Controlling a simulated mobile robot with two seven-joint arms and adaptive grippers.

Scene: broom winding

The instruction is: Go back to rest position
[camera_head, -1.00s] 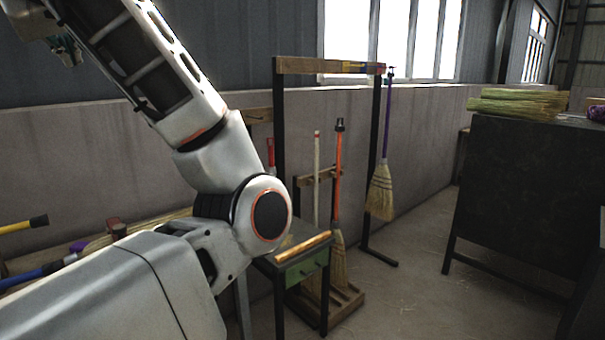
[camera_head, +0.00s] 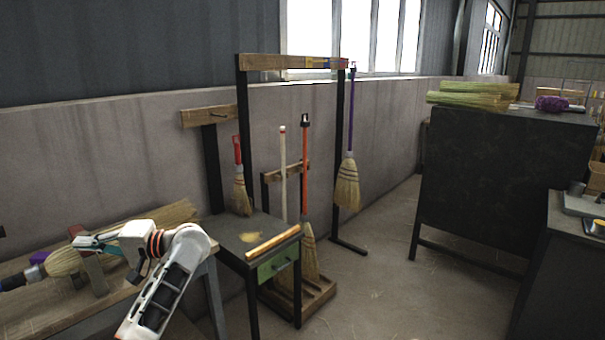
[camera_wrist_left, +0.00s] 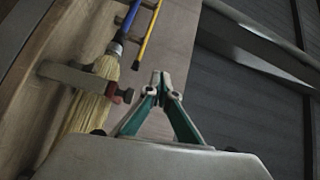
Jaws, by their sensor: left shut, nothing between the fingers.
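My left gripper (camera_head: 92,243) shows at the lower left of the head view, above the wooden workbench (camera_head: 50,315), with its teal fingers pointing left. In the left wrist view the fingertips (camera_wrist_left: 160,80) are together with nothing between them. A broom lies on the bench with its straw head (camera_head: 65,262) close to the gripper in the picture; whether they touch is unclear. In the left wrist view its straw (camera_wrist_left: 88,108) and blue handle (camera_wrist_left: 127,25) lie left of the fingers, apart from them. My right gripper is out of view.
A small table (camera_head: 235,235) with a green drawer stands right of the bench. Behind it are a hanging rack (camera_head: 243,140) and several brooms, one with a purple handle (camera_head: 351,110). A dark cabinet (camera_head: 500,180) with straw bundles (camera_head: 470,95) stands right.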

